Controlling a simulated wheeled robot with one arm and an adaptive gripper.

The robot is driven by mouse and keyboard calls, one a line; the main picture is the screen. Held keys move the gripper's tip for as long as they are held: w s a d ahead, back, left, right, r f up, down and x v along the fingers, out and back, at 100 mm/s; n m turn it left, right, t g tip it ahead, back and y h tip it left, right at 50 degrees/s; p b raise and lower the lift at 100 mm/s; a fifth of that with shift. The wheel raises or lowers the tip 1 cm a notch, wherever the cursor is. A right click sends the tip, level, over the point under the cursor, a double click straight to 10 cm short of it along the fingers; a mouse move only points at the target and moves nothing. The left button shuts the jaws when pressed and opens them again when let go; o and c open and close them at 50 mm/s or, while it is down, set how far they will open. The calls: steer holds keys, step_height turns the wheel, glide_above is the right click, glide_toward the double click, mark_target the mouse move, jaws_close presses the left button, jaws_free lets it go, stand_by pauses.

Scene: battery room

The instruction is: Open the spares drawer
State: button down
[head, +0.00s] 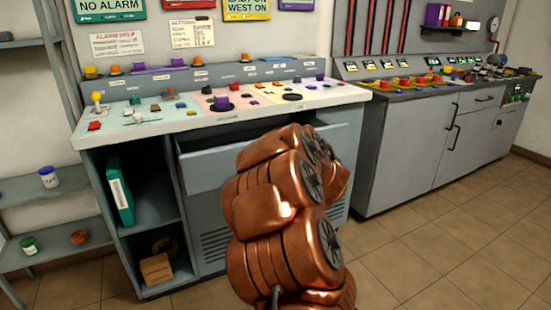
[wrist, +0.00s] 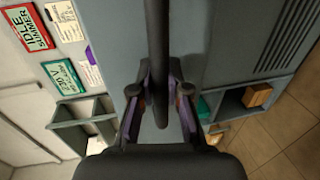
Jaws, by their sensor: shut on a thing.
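The spares drawer (head: 207,169) is a wide grey drawer under the console's countertop. It stands partly pulled out, with a dark gap showing above its front in the head view. In the wrist view a long dark bar handle (wrist: 161,50) runs down from the top edge between the fingers of my gripper (wrist: 163,105). My gripper is shut on this handle. In the head view my copper-coloured arm hides my gripper, the handle and part of the drawer front.
The console countertop (head: 150,128) carries many buttons and knobs above the drawer. An open cubby below left holds a green binder (head: 120,192) and a cardboard box (head: 157,268). A grey cabinet (head: 400,150) stands at right. Tiled floor (head: 455,235) is clear at right.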

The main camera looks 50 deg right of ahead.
steer(key=shift+s+a, duration=0.15)
steer(key=shift+s, duration=0.35)
steer(key=c, duration=1.1)
jaws_free()
steer(key=shift+w, duration=0.1)
steer(key=shift+c, duration=0.2)
steer(key=shift+a, duration=0.1)
steer(key=v, duration=1.2)
